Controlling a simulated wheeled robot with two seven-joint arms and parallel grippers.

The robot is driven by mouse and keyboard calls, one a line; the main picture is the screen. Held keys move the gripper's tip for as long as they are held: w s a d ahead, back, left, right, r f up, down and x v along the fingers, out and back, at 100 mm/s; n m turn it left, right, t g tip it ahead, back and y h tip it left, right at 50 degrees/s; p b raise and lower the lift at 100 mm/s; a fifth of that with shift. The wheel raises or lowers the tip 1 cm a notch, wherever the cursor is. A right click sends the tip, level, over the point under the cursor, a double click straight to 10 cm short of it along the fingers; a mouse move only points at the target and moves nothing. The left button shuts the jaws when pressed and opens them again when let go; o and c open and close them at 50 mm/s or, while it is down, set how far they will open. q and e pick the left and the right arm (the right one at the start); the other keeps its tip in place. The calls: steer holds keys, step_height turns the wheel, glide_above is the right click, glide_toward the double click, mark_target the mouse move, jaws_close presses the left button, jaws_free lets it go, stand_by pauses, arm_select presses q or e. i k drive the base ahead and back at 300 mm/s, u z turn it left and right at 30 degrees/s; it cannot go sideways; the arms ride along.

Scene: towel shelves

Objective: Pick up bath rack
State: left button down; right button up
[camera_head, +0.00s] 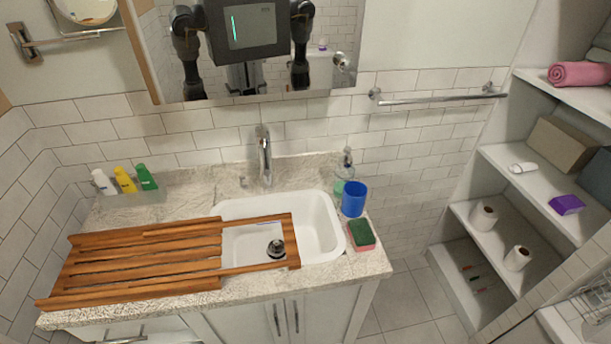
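The wooden slatted bath rack (145,262) lies flat on the stone counter, on the left side of the sink. Its right end reaches over the white sink basin (318,222), with an open frame section above the drain. Its front left corner lies close to the counter's front edge. Neither of my grippers shows in the head view, and nothing is touching the rack. The mirror shows only my head and the upper parts of my arms.
Three small bottles (124,180) stand at the counter's back left. A faucet (264,158) is behind the sink. A blue cup (354,199), a soap dispenser (344,172) and a sponge (361,235) are at its right. Shelves (500,157) stand at the right, with floor between.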

mark_target(60, 299)
steer(key=u, duration=2.45)
steer(key=k, duration=1.15)
steer(key=z, duration=1.4)
steer(key=i, duration=0.55)
steer(key=z, duration=0.05)
